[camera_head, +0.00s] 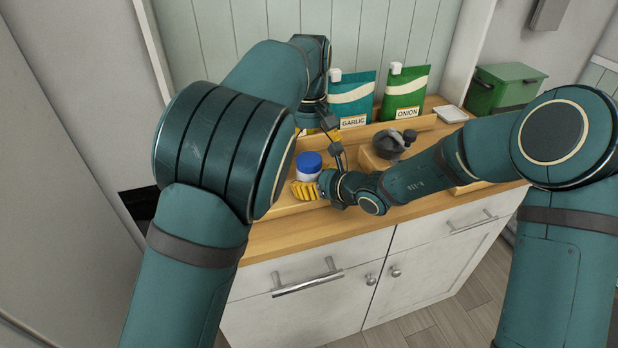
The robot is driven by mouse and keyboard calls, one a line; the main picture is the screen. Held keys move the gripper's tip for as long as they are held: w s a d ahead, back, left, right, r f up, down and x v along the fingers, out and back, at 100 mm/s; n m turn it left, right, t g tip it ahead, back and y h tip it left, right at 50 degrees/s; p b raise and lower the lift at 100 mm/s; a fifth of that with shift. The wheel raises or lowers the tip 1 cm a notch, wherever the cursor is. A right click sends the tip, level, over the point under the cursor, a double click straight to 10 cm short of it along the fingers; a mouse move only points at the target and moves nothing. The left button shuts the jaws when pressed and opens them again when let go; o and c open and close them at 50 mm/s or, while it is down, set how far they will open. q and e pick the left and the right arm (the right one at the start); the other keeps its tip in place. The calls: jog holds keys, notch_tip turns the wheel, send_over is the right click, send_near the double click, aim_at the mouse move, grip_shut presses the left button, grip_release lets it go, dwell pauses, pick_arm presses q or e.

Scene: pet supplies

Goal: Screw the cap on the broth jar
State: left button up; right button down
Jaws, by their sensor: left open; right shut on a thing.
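The broth jar (309,175) is a small pale jar on the wooden counter, left of centre. A blue cap (309,160) sits on top of it; I cannot tell how tightly it is seated. My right gripper (304,188) reaches in from the right, low over the counter, and is shut on the jar, with yellow finger pads at its front. My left gripper (320,130) is open above and behind the cap, pointing down and apart from it. My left arm hides part of its fingers and the counter to the left.
A teal garlic pouch (350,98) and a green onion pouch (405,92) stand behind. A dark grey bowl (388,145) sits on a wooden block right of the jar. A green bin (506,88) and a pale flat dish (451,114) are at the right. The counter's front edge (330,228) is clear.

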pick_arm(q)
notch_tip(320, 180, up, 8)
jog(key=shift+f, duration=0.15)
pick_arm(e)
grip_release()
jog(key=v, duration=1.2)
jog(key=shift+r, duration=0.15)
dwell(0.4)
